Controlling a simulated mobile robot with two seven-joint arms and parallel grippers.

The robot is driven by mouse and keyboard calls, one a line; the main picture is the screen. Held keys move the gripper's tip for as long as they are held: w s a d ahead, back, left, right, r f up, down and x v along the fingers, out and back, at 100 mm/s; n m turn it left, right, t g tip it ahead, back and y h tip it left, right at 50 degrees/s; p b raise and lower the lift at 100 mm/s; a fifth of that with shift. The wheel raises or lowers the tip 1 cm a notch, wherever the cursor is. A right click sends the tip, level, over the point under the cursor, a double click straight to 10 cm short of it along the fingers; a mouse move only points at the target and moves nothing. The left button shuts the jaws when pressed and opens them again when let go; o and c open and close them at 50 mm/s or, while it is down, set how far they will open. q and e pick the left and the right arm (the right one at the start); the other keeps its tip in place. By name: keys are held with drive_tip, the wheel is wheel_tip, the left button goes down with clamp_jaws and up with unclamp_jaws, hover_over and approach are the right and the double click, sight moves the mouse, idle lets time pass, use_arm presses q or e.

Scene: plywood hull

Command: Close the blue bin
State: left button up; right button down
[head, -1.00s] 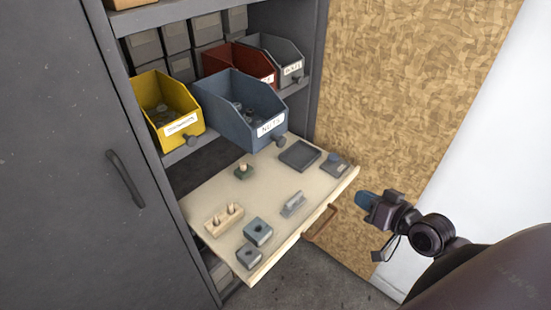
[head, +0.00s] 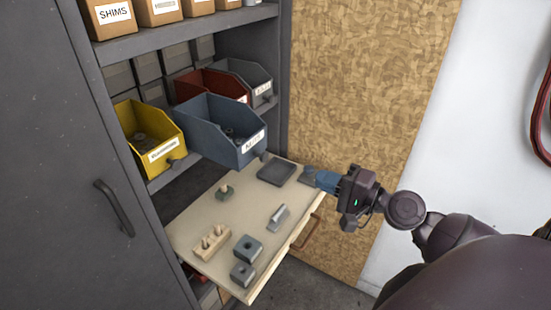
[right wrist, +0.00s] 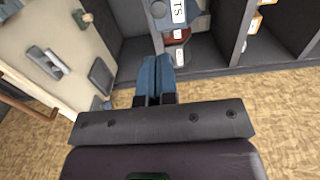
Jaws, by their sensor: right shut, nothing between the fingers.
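The blue bin (head: 222,130) labelled NUTS sits on the middle shelf in the head view. It sticks out past the shelf edge, farther than the red bin (head: 205,84) and grey bin (head: 249,80) beside it. Small parts lie inside it, and a dark round knob is on its front. In the right wrist view, the bin's labelled front (right wrist: 175,12) shows at the top, partly cut off. My right gripper (head: 322,180) has its blue fingers together and empty, right of and below the bin, apart from it. My left gripper is not in view.
A yellow bin (head: 148,138) stands left of the blue bin. Below is a pulled-out wooden board (head: 200,213) with blocks and a dark tray (head: 276,172). A grey cabinet door (head: 50,180) is at left. The chipboard wall (head: 350,90) is at right.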

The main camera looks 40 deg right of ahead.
drive_tip(key=p, duration=0.5)
approach(254, 152)
drive_tip(key=x, duration=0.2)
drive_tip(key=shift+w+a, duration=0.1)
drive_tip(key=shift+w, duration=0.25)
drive_tip(key=shift+w+a+f, duration=0.1)
drive_tip(key=shift+w+a, duration=0.1)
drive_tip(key=shift+w, duration=0.35)
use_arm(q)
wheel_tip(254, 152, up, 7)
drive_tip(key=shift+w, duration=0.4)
use_arm(e)
drive_tip(key=shift+w, duration=0.15)
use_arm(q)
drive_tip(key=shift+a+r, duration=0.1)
use_arm(e)
drive_tip(key=shift+a, duration=0.1)
